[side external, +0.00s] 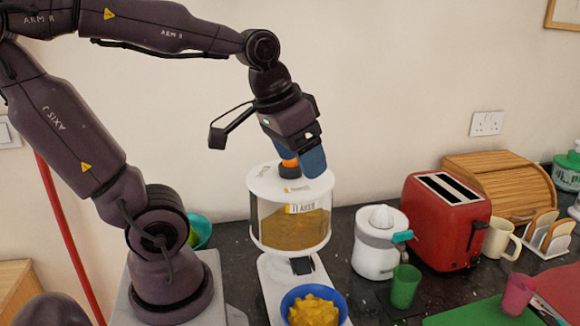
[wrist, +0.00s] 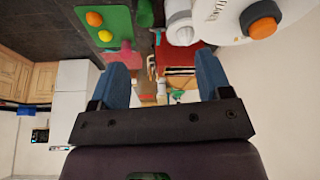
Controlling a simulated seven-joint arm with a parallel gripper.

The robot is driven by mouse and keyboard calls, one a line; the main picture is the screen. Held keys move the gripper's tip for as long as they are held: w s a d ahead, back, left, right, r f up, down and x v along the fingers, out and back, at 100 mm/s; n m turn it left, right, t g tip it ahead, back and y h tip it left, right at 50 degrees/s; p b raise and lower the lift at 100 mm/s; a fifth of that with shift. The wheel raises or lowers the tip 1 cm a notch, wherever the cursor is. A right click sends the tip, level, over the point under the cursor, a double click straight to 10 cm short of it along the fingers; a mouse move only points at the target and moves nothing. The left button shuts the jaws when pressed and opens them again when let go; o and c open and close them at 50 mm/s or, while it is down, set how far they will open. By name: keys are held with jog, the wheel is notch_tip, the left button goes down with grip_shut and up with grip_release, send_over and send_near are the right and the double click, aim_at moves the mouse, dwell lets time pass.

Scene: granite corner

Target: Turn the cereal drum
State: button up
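The cereal drum (side external: 292,222) is a clear cylinder with white bands and a label, part-filled with golden flakes, on a white stand (side external: 283,278). An orange knob (side external: 289,163) sits on its white top; the knob (wrist: 262,20) is at the upper right in the wrist view. My gripper (side external: 304,165) is just above the drum's top, close to the knob. In the wrist view my gripper (wrist: 163,62) has its blue fingers wide apart with nothing between them; the knob lies outside them. The side view does not show whether a finger touches the knob.
A blue bowl (side external: 286,306) of yellow flakes stands at the stand's foot. To the right are a white juicer (side external: 377,245), a green cup (side external: 405,287), a red toaster (side external: 440,225) and a cream mug (side external: 501,238). A teal bowl (side external: 200,232) is behind my arm.

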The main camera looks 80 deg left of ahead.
jog(key=shift+o, duration=0.3)
jog(key=a+n+g, duration=0.1)
jog(key=a+n, duration=0.2)
jog(key=a, duration=0.1)
jog(key=w+a+r+n+g, duration=0.1)
jog(key=a+n, duration=0.3)
jog(key=a, duration=0.1)
jog(key=w+a+r+n+g, duration=0.1)
jog(key=a+n, duration=0.3)
jog(key=shift+w+a, duration=0.2)
jog(key=shift+a, duration=0.1)
jog(key=a+n, duration=0.1)
jog(key=a+n+g, duration=0.1)
jog(key=n, duration=0.1)
jog(key=shift+a+r+h, duration=0.1)
jog(key=shift+r+h, duration=0.2)
jog(key=shift+r, duration=0.1)
notch_tip(320, 180, down, 11)
jog(key=n, duration=0.4)
jog(key=shift+s+f, duration=0.1)
jog(key=shift+s, duration=0.05)
jog(key=c, duration=1.3)
jog(key=shift+n, duration=0.3)
